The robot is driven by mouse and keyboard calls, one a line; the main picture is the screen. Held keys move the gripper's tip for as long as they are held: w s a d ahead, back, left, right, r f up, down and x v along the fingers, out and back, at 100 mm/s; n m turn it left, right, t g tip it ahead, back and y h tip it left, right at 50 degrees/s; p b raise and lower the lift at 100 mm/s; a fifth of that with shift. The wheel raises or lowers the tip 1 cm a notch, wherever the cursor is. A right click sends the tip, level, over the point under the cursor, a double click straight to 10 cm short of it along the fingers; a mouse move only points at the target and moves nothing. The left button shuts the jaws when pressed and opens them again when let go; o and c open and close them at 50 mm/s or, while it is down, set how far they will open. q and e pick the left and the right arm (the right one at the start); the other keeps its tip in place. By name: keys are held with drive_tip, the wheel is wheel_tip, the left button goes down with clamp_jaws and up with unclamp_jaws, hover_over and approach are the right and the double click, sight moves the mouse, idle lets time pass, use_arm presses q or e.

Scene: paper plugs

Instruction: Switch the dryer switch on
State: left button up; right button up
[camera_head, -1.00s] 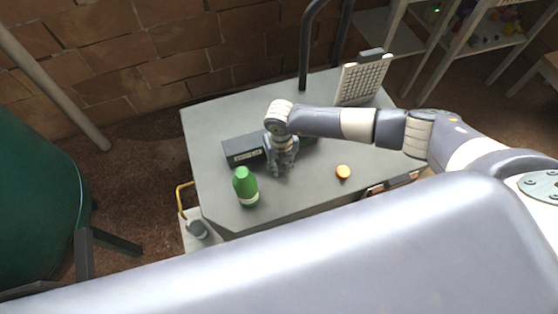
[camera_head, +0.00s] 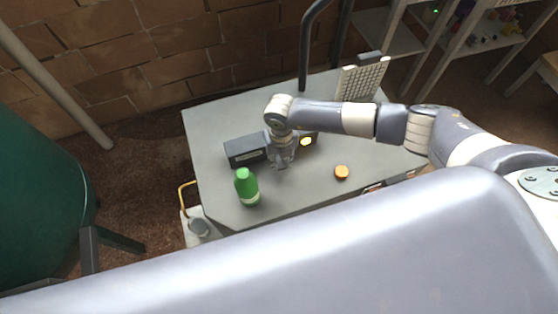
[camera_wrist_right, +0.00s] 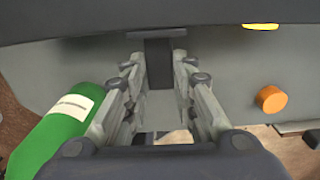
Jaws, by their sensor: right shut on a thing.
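The dryer switch is a dark box (camera_head: 246,149) with a pale label, lying on the grey table. It also runs across the top of the right wrist view (camera_wrist_right: 70,28). A yellow lamp (camera_head: 306,141) glows on the box's right part and shows at the top edge of the wrist view (camera_wrist_right: 260,26). My right gripper (camera_head: 281,163) is at the front of the box. In the wrist view its fingers (camera_wrist_right: 159,85) are on either side of a dark lever (camera_wrist_right: 158,63) that sticks out from the box. The arm hides the middle of the box. My left gripper is not in view.
A green bottle (camera_head: 246,188) stands left of my right gripper, close to it in the wrist view. An orange round cap (camera_head: 341,172) lies to the right. A white grid panel (camera_head: 362,77) and a dark curved pipe (camera_head: 305,50) stand at the back. The table's front right is mostly clear.

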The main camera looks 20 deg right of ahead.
drive_tip(key=shift+r+p, duration=0.45)
drive_tip(key=shift+r, duration=0.5)
drive_tip(key=o, duration=0.8)
drive_tip(key=shift+s, duration=0.1)
drive_tip(key=shift+c, duration=0.2)
wheel_tip(320, 180, up, 4)
drive_tip(key=p, duration=0.3)
drive_tip(key=shift+p, duration=0.3)
